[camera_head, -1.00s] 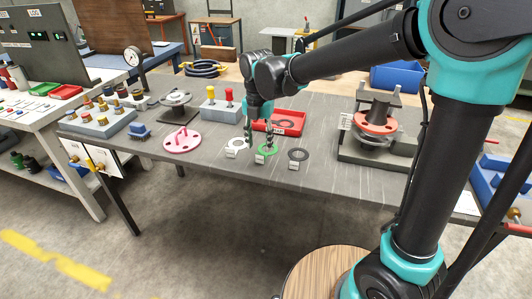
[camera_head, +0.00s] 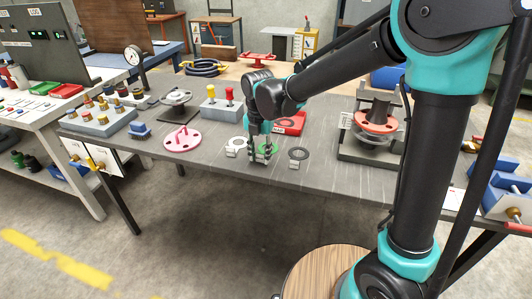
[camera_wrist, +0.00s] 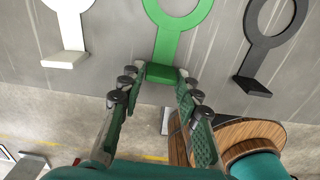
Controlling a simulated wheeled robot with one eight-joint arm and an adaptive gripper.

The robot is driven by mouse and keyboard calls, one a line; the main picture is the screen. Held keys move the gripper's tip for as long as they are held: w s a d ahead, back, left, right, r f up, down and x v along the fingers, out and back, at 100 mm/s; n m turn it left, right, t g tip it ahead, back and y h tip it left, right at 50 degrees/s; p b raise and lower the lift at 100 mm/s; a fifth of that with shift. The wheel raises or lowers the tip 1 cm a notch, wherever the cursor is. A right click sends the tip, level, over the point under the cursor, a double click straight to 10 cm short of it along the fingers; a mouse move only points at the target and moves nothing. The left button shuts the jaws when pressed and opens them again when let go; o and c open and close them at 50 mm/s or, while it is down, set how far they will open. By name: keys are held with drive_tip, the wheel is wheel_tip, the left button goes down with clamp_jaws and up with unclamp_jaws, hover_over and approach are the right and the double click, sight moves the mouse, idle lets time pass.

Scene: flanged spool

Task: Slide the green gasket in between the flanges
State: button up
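The green gasket (camera_head: 268,148) lies flat on the grey table, between a white gasket (camera_head: 238,142) and a black gasket (camera_head: 299,152). In the wrist view the green gasket (camera_wrist: 178,38) shows its ring and a raised tab (camera_wrist: 163,73) pointing towards my gripper. My gripper (camera_wrist: 157,82) is open, its fingertips spread to either side of that tab, with no clear contact. In the head view my gripper (camera_head: 259,160) points down at the gasket's near side and partly hides it. The flanged spool (camera_head: 377,122), with an orange-red flange, stands on a dark base at the right.
A red tray (camera_head: 290,122) sits behind the gaskets. Bare table lies between the black gasket and the spool base.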

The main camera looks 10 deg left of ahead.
drive_tip(key=c, duration=0.4)
drive_tip(key=shift+r, duration=2.5)
drive_tip(key=shift+d, duration=0.1)
